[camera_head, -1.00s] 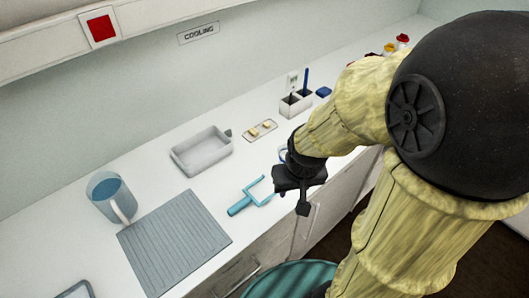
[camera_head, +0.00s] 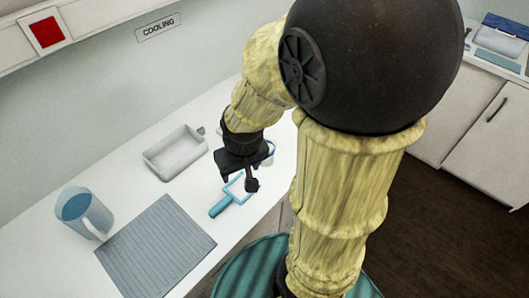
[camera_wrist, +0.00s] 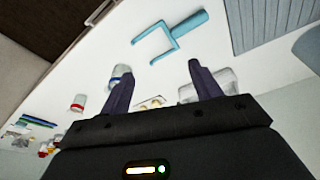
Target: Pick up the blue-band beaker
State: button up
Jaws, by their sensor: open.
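The blue-band beaker (camera_head: 268,155) is a small white vessel with a blue band, standing on the white counter. In the head view my gripper (camera_head: 238,183) and wrist partly cover it from the left. In the wrist view the beaker (camera_wrist: 121,70) shows behind the tip of the left finger, outside the gap between the fingers. My gripper (camera_wrist: 159,68) is open, its fingers wide apart with nothing between them. It hangs above the counter, near the teal two-pronged tool (camera_head: 232,197).
A grey tray (camera_head: 176,152), a ribbed grey mat (camera_head: 155,250) and a blue jug (camera_head: 82,210) stand to the left. A red-band beaker (camera_wrist: 78,102) stands near the blue-band one in the wrist view. The teal tool lies close to the counter's front edge.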

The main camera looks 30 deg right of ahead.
jog(key=shift+o, duration=1)
jog(key=w+d+r+g, duration=0.1)
jog(key=w+d, duration=0.5)
jog(key=w, duration=0.2)
jog(key=shift+d+r+p, duration=0.25)
jog(key=shift+d+p, duration=0.05)
jog(key=shift+d, duration=0.1)
jog(key=w+d+g, duration=0.1)
jog(key=w+d, duration=0.3)
jog(key=d, duration=0.2)
jog(key=shift+d+r+g, duration=0.25)
jog(key=shift+g, duration=0.05)
jog(key=shift+f, duration=0.1)
notch_tip(320, 180, down, 11)
jog(key=shift+f+p, duration=0.2)
jog(key=shift+p, duration=0.6)
jog(key=shift+f, duration=0.1)
jog(key=shift+f+p, duration=0.45)
jog(key=shift+f, duration=2.35)
